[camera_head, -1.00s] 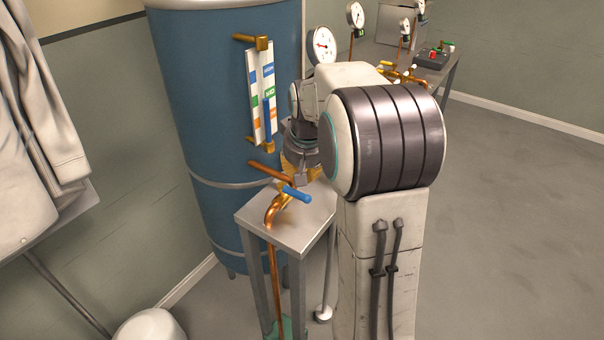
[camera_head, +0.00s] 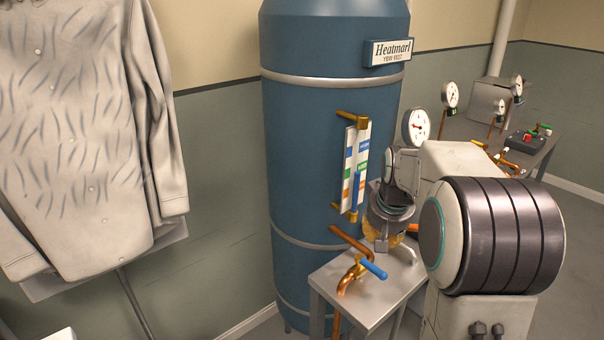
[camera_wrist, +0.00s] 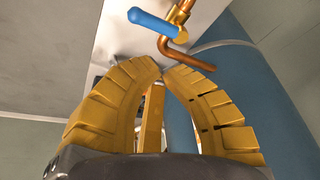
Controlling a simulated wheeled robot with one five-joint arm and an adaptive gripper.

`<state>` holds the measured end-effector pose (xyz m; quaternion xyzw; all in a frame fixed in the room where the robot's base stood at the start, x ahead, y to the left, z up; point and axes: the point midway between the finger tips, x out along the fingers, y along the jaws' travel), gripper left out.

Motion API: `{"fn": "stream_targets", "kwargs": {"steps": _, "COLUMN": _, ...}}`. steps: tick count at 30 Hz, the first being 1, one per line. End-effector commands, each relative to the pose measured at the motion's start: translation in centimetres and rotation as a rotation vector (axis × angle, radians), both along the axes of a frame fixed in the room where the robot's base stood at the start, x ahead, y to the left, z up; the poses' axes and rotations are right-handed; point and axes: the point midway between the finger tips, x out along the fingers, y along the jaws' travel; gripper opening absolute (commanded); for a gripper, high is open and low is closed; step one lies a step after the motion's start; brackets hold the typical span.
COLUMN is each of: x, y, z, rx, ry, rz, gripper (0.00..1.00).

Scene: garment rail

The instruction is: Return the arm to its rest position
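My arm stands at the right in the head view, with its large dark banded joint nearest the camera. My gripper (camera_head: 384,243) is partly hidden behind my wrist, low over a small metal table (camera_head: 375,301). In the wrist view my gripper (camera_wrist: 161,68) has its two yellow ribbed fingers curved together, tips almost meeting. I see nothing held at the tips. The blue-handled valve (camera_head: 373,269) on a copper pipe is close by the gripper. That valve (camera_wrist: 152,20) shows beyond the fingertips in the wrist view, apart from them.
A blue tank (camera_head: 315,150) with a sight gauge (camera_head: 355,168) stands behind the small table. A pale shirt (camera_head: 75,130) hangs at the left. A bench (camera_head: 540,150) with gauges and a control box (camera_head: 527,141) is at the back right. Open floor shows beside the bench.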

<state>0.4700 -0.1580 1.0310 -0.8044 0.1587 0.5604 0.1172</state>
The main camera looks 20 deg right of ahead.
Motion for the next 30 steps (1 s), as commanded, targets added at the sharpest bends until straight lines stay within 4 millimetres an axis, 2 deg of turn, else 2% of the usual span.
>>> {"fn": "stream_targets", "kwargs": {"steps": 4, "x": -0.6, "y": 0.2, "z": -0.3, "rx": 0.004, "ry": 0.025, "rz": 0.013, "gripper": 0.00}}
{"fn": "stream_targets", "kwargs": {"steps": 7, "x": -2.2, "y": 0.9, "z": -1.9, "rx": 0.026, "ry": 0.084, "rz": 0.018, "gripper": 0.00}}
{"fn": "stream_targets", "kwargs": {"steps": 11, "x": -5.9, "y": 2.3, "z": -4.7, "rx": 0.067, "ry": 0.193, "rz": 0.025, "gripper": 0.00}}
{"fn": "stream_targets", "kwargs": {"steps": 14, "x": -9.7, "y": 3.8, "z": -5.6, "rx": 0.092, "ry": 0.259, "rz": 0.033, "gripper": 0.00}}
{"fn": "stream_targets", "kwargs": {"steps": 18, "x": -14.9, "y": 7.0, "z": -5.2, "rx": 0.102, "ry": 0.304, "rz": 0.079, "gripper": 0.00}}
{"fn": "stream_targets", "kwargs": {"steps": 24, "x": -20.7, "y": 11.1, "z": -3.8, "rx": 0.080, "ry": 0.287, "rz": 0.174, "gripper": 0.00}}
{"fn": "stream_targets", "kwargs": {"steps": 27, "x": -22.4, "y": 12.4, "z": -3.0, "rx": 0.060, "ry": 0.243, "rz": 0.225, "gripper": 0.00}}
{"fn": "stream_targets", "kwargs": {"steps": 30, "x": -23.3, "y": 13.5, "z": -2.0, "rx": 0.039, "ry": 0.191, "rz": 0.273, "gripper": 0.00}}
